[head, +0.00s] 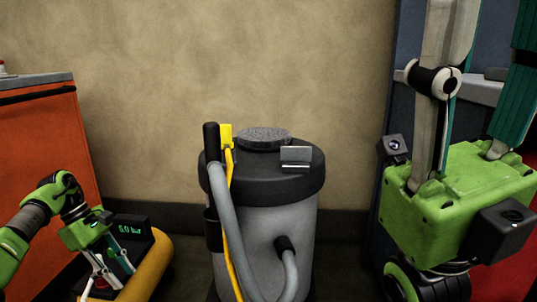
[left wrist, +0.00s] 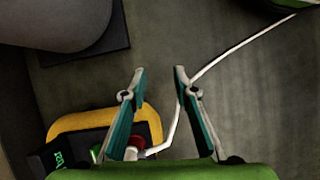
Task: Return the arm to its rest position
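My left arm comes in from the left in the head view and ends low, in front of the yellow compressor. My left gripper (head: 117,272) points down and to the right. In the left wrist view its two teal-padded fingers (left wrist: 159,72) stand apart, with nothing held between them. My right gripper stands close at the right edge of the head view, its green body (head: 450,190) low and its fingers pointing up. The visible parts of its fingers are apart with a gap between; the tips are cut off by the top edge.
A yellow compressor (head: 152,268) with a lit display stands below the left gripper. A white hose (left wrist: 235,47) runs from it across the floor. A grey vacuum (head: 262,220) stands centre. An orange cabinet (head: 45,150) is at left, a blue one (head: 403,40) behind the right gripper.

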